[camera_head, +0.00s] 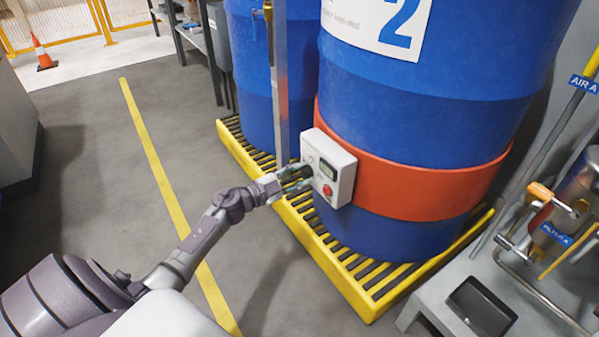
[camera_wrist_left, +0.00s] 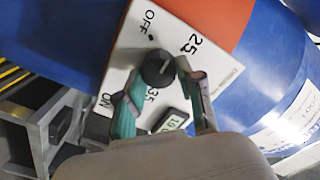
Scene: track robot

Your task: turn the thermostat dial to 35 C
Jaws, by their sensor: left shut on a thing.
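The thermostat is a white control box (camera_head: 341,160) on the red band around the large blue drum. In the wrist view its tilted face (camera_wrist_left: 178,32) shows OFF, 25, 35 and ON printed around a black dial (camera_wrist_left: 157,66). A small grey display (camera_wrist_left: 172,121) sits below the dial, partly hidden by a finger and hard to read. My left gripper (camera_head: 298,178) reaches the box from the left, its two greenish fingers closed around the dial. The dial's exact pointing is unclear. In the head view my gripper hides much of the dial. My right gripper is not in view.
A red button (camera_head: 327,190) sits low on the box. A metal post (camera_head: 280,85) stands just left of it. The drums stand on a yellow slatted pallet (camera_head: 375,302). The grey floor (camera_head: 90,165) at left is clear.

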